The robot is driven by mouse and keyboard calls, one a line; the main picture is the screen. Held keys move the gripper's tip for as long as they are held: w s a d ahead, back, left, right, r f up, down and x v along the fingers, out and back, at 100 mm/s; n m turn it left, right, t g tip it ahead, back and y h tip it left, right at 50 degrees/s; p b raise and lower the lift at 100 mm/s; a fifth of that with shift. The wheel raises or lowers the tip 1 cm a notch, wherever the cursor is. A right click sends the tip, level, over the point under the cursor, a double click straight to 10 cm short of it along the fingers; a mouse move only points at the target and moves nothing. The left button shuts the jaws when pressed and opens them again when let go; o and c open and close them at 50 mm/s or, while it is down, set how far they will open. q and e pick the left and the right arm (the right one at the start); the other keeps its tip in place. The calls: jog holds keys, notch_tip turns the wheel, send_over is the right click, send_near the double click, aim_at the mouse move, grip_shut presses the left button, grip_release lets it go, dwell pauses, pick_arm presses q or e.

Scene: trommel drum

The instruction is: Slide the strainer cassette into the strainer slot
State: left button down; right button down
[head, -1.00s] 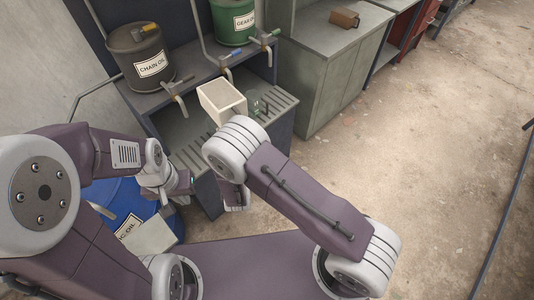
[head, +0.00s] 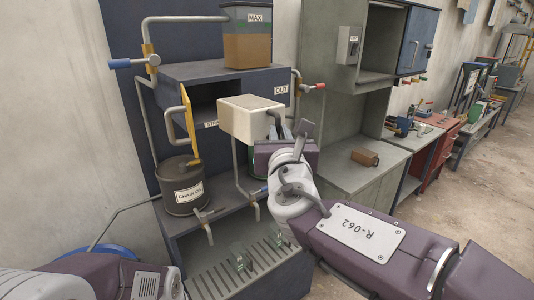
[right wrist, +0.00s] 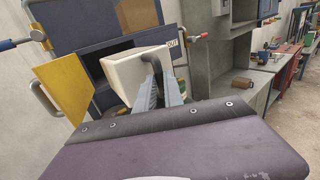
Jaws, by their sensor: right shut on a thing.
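The strainer cassette (head: 248,118) is a cream box with a dark bent handle. My right gripper (head: 279,130) is shut on that handle and holds the box up in front of the blue cabinet. In the right wrist view the cassette (right wrist: 125,75) is just beyond the gripper fingers (right wrist: 162,92). The strainer slot (head: 200,104) is a dark opening in the cabinet, left of and behind the cassette, with a partly covered label. Its yellow door (head: 188,122) stands open at the left. The cassette is outside the slot and hides part of it. My left gripper is out of view.
A tank marked MAX (head: 247,40) stands on the cabinet. A CHAIN OIL can (head: 184,188) stands below the yellow door. Pipes with blue and red handles flank the cabinet. A brown block (head: 365,157) lies on the bench at right.

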aim_at(268, 126)
jog(key=shift+w, duration=0.25)
jog(key=shift+w+a+f+p, duration=0.1)
jog(key=shift+w+a+p, duration=0.15)
jog(key=shift+w+a, duration=0.45)
jog(key=shift+w+a+f+p, duration=0.1)
jog(key=shift+w+a+p, duration=0.1)
jog(key=shift+w+a, duration=0.5)
jog(key=shift+w+d, duration=0.15)
jog(key=shift+d, duration=0.05)
